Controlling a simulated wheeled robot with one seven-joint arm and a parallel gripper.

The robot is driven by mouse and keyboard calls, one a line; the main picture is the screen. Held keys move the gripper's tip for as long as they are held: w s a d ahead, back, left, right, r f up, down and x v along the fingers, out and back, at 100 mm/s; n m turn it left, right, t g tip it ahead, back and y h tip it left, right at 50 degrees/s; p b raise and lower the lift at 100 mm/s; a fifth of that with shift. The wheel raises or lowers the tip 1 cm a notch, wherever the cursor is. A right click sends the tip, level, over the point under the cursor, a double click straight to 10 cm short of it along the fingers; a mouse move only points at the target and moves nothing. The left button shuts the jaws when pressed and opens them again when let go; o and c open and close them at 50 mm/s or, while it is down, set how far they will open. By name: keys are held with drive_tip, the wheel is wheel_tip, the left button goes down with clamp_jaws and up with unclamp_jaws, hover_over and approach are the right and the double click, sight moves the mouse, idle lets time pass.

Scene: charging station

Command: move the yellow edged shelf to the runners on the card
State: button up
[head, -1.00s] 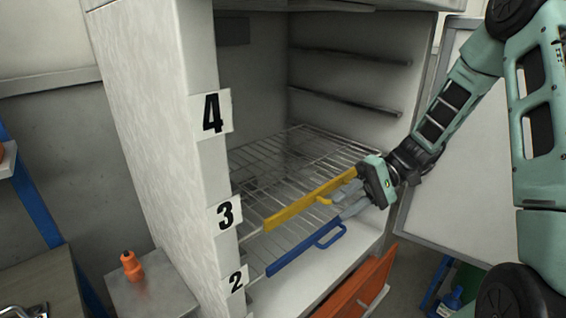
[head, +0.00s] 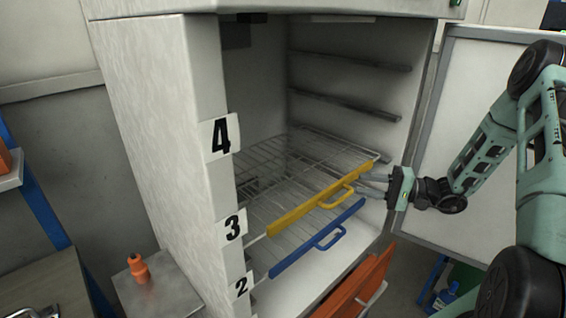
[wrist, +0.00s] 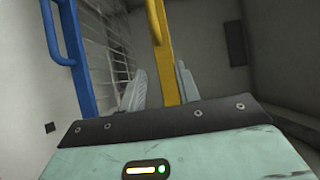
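The yellow-edged shelf (head: 300,212) is a wire rack in the open cabinet, its front edge beside the card marked 3 (head: 232,228). The blue-edged shelf (head: 300,252) is below it, near the card marked 2 (head: 242,286). The card marked 4 (head: 221,136) is higher, on the left front. My gripper (head: 366,186) is at the right end of the yellow edge. In the wrist view, my gripper's fingers (wrist: 161,88) are apart, with the yellow edge (wrist: 163,60) between them. Whether they touch it is unclear. The blue edge (wrist: 78,70) is to the left there.
Bare runners (head: 345,108) show on the cabinet's right inner wall above the shelves. The open door (head: 450,130) is behind my arm at right. An orange panel (head: 352,290) is below the shelves. An orange bottle (head: 138,268) stands left of the cabinet.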

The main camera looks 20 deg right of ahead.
sight(346, 181)
drive_tip(key=p+x, duration=0.1)
drive_tip(key=x, duration=0.1)
drive_tip(key=p+x, duration=0.1)
drive_tip(key=x, duration=0.1)
drive_tip(key=p+x, duration=0.1)
drive_tip(key=x, duration=0.2)
drive_tip(key=shift+r, duration=0.25)
drive_tip(key=shift+w+a+f+p, duration=0.15)
drive_tip(key=shift+w+a+p, duration=0.15)
drive_tip(key=shift+w+a, duration=0.15)
clamp_jaws()
